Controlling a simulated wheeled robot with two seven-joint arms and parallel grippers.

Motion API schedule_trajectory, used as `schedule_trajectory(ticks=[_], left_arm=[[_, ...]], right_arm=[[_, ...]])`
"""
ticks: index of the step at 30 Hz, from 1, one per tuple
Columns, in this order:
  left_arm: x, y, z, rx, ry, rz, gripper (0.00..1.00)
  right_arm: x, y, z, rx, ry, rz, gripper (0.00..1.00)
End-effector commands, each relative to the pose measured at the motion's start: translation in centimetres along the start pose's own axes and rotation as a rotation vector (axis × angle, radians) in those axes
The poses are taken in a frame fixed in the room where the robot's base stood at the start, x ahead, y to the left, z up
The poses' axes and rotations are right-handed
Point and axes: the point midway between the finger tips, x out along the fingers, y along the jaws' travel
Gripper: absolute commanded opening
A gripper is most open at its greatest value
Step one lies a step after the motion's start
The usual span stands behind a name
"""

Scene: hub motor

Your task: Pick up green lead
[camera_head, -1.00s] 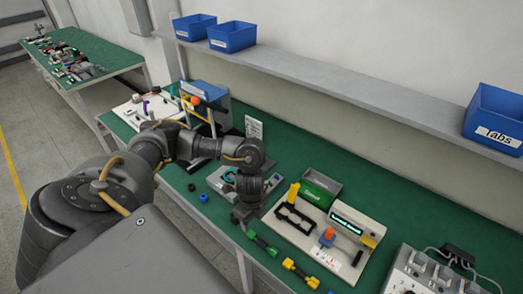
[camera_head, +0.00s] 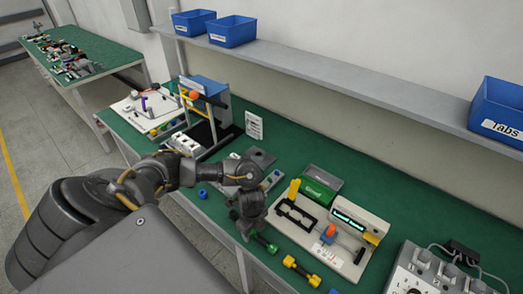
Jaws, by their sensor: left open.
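The green lead (camera_head: 265,243) is a short piece with green ends and a dark middle, lying on the green bench top near its front edge. My left gripper (camera_head: 246,231) points down just left of the lead and partly covers its left end. The gripper is open. I cannot tell whether its fingers touch the lead. My right gripper is not in view.
A yellow lead (camera_head: 301,271) lies to the right of the green one. A beige test fixture (camera_head: 345,262) with a display stands behind them. A blue cap (camera_head: 202,193) lies to the left. A grey control box (camera_head: 430,272) is at right.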

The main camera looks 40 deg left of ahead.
Motion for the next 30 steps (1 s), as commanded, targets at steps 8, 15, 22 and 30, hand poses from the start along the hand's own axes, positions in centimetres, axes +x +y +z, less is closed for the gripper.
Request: schedule_trajectory(ticks=[8, 15, 22, 30], left_arm=[[0.38, -0.05, 0.02, -0.001, -0.001, -0.002, 0.53], [0.37, -0.05, 0.02, -0.001, 0.0, -0.002, 0.23], [0.35, -0.06, 0.03, -0.001, 0.0, -0.002, 0.03], [-0.18, -0.1, -0.01, 0.0, 0.001, -0.003, 0.03]], right_arm=[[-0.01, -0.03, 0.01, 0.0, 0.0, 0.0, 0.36], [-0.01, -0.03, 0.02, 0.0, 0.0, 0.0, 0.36], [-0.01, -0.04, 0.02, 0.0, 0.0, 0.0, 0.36], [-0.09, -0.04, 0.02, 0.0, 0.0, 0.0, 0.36]])
